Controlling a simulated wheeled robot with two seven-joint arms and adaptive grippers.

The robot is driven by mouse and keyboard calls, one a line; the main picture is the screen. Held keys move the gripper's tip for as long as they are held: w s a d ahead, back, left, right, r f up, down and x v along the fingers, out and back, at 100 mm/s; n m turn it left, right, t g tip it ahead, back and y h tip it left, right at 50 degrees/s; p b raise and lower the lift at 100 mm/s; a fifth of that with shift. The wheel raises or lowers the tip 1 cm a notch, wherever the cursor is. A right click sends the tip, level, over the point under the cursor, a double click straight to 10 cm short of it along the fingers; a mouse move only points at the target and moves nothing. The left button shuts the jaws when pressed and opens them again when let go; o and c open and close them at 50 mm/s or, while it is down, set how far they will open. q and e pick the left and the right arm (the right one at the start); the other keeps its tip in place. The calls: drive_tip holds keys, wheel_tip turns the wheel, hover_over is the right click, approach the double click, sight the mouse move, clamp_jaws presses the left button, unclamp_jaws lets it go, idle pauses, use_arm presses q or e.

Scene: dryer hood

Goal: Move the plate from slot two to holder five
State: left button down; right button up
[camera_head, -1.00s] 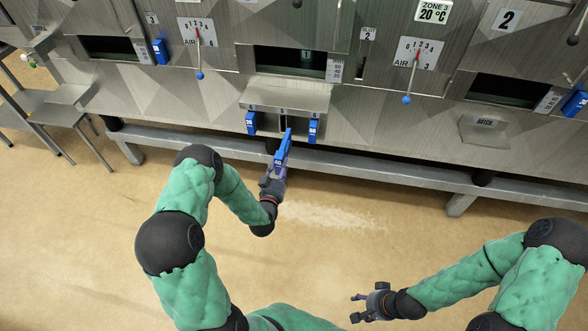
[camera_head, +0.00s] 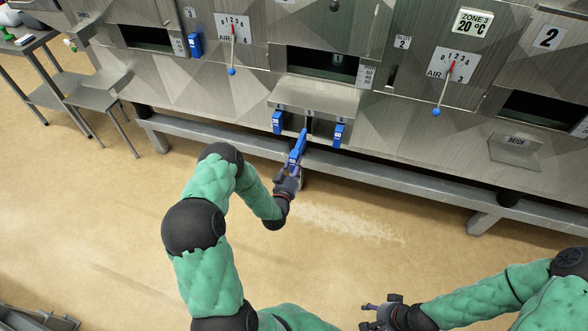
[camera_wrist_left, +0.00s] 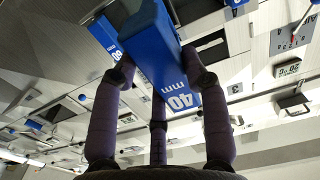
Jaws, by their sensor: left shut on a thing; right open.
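My left gripper (camera_head: 291,172) is shut on a blue plate (camera_head: 298,147) marked 40 mm, held tilted in front of the holder rack (camera_head: 314,96). In the left wrist view the held plate (camera_wrist_left: 165,60) is between my fingers. Its upper end is at the middle holder, between two other blue plates, one in the left holder (camera_head: 277,122) and one in the right holder (camera_head: 339,134). I cannot tell whether it touches the rack. A sign marked slot 2 (camera_head: 402,42) is on the machine. My right gripper (camera_head: 376,314) is open and empty, low in the picture.
A steel rail (camera_head: 400,182) runs along the machine's foot below the rack. A blue plate (camera_head: 195,45) is by the left opening. A hatch flap (camera_head: 515,151) sticks out at the right. A steel table (camera_head: 95,98) stands at the left. The floor (camera_head: 350,255) between my arms is clear.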

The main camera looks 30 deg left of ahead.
sight(299, 150)
use_arm(q)
drive_tip(key=shift+b+x, duration=1.1)
drive_tip(key=shift+x, duration=1.35)
drive_tip(key=shift+r, duration=0.1)
drive_tip(key=shift+b, duration=0.65)
